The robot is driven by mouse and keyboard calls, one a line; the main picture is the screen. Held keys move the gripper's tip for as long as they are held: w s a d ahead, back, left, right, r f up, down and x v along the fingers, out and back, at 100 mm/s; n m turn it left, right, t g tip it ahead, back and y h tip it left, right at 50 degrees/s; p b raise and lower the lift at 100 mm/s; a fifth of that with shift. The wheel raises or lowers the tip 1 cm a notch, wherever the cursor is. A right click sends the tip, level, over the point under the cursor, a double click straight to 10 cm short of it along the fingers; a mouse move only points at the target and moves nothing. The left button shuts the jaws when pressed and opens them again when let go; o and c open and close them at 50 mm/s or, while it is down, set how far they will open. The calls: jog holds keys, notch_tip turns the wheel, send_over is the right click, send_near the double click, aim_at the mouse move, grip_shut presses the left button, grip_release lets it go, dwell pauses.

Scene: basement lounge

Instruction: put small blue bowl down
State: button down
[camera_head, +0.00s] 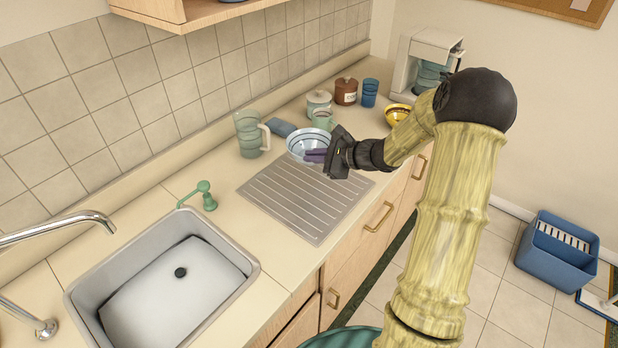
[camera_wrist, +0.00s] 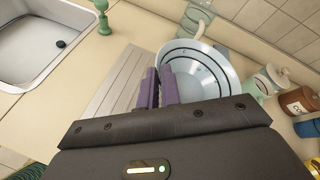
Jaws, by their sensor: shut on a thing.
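The small blue bowl (camera_head: 303,143) is pale blue with dark rings inside. It is at the back end of the grooved metal drainboard (camera_head: 300,203) on the counter. My gripper (camera_head: 316,156) reaches in from the right, its purple fingers shut on the near rim of the bowl. In the wrist view the bowl (camera_wrist: 205,85) is upright and lies beyond the fingers (camera_wrist: 160,88), with one finger inside the rim. I cannot tell whether its base touches the drainboard or the counter.
A glass pitcher (camera_head: 250,134) stands left of the bowl, with a dark blue-grey cloth (camera_head: 281,128) behind. The sink (camera_head: 165,280) is at front left.

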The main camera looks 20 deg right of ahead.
jog(key=shift+s+a+r, duration=0.1)
jog(key=shift+s, duration=0.05)
notch_tip(320, 180, down, 10)
jog(key=shift+p, duration=0.8)
